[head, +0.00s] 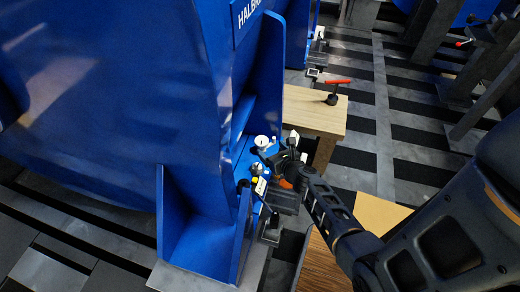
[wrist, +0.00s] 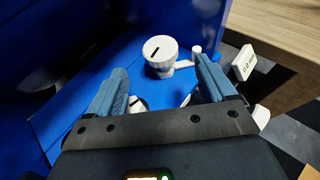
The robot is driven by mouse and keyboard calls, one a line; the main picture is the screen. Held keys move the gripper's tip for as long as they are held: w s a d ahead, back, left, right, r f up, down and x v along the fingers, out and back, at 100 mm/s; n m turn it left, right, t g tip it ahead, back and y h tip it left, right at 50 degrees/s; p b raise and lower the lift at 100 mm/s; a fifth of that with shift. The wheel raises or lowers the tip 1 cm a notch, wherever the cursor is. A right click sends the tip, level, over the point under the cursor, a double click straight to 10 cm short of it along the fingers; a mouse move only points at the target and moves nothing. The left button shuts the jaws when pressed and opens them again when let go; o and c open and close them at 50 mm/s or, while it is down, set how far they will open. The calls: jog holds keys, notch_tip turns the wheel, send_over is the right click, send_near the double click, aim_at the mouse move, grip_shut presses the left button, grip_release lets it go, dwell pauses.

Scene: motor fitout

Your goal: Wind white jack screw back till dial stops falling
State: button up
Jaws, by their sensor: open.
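A white round dial (wrist: 160,48) with a dark bar on its face stands on the blue base (wrist: 95,73), ahead of my gripper (wrist: 160,80) in the wrist view. The dial (head: 261,141) also shows in the head view, just left of my gripper (head: 270,158). My gripper is open, with nothing seen held between its blue-grey fingers. White round parts (wrist: 138,104) show partly behind the gripper body; I cannot tell which is the jack screw. A small white post (wrist: 196,49) stands beside the right finger.
A wooden bench (head: 318,112) holds a red-handled tool (head: 333,93). Tall blue walls (head: 275,70) rise close by. A white label (head: 261,186) sits below the gripper.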

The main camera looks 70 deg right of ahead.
aim_at(262, 141)
jog(key=b+x, duration=0.2)
jog(key=x, duration=0.5)
jog(key=shift+w+d+f, duration=0.1)
jog(key=shift+w+d, duration=0.1)
jog(key=shift+w, duration=0.05)
jog(key=c, duration=1.1)
